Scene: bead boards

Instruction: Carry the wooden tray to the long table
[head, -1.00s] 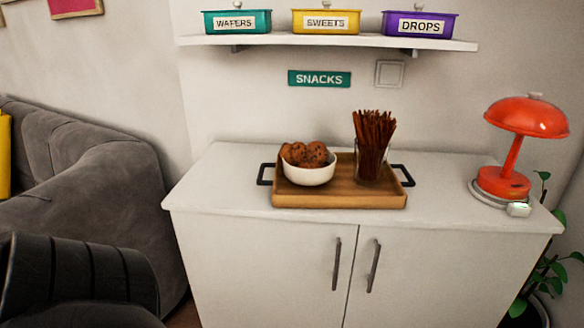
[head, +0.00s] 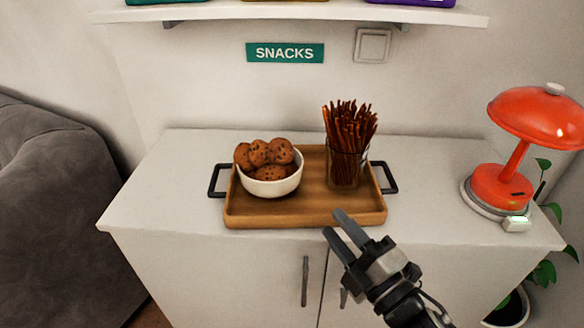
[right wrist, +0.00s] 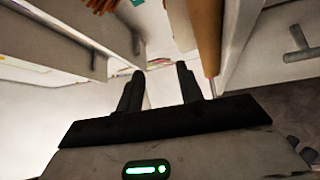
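The wooden tray (head: 300,213) lies on the white cabinet, with a dark handle at its left end (head: 216,181) and another at its right end (head: 389,178). On it stand a white bowl of cookies (head: 270,186) and a glass of brown sticks (head: 344,170), both upright. My right gripper (head: 332,222) is open and empty. In the head view its fingertips overlap the tray's front edge; I cannot tell whether they touch. Its fingers (right wrist: 160,68) also show spread in the right wrist view. My left gripper is not in view.
The cabinet top (head: 160,190) is bare left of the tray. A red lamp (head: 503,187) stands near its right end. A shelf (head: 300,12) hangs above. A grey sofa (head: 55,210) is at the left and a plant (head: 545,272) at the right. No long table shows.

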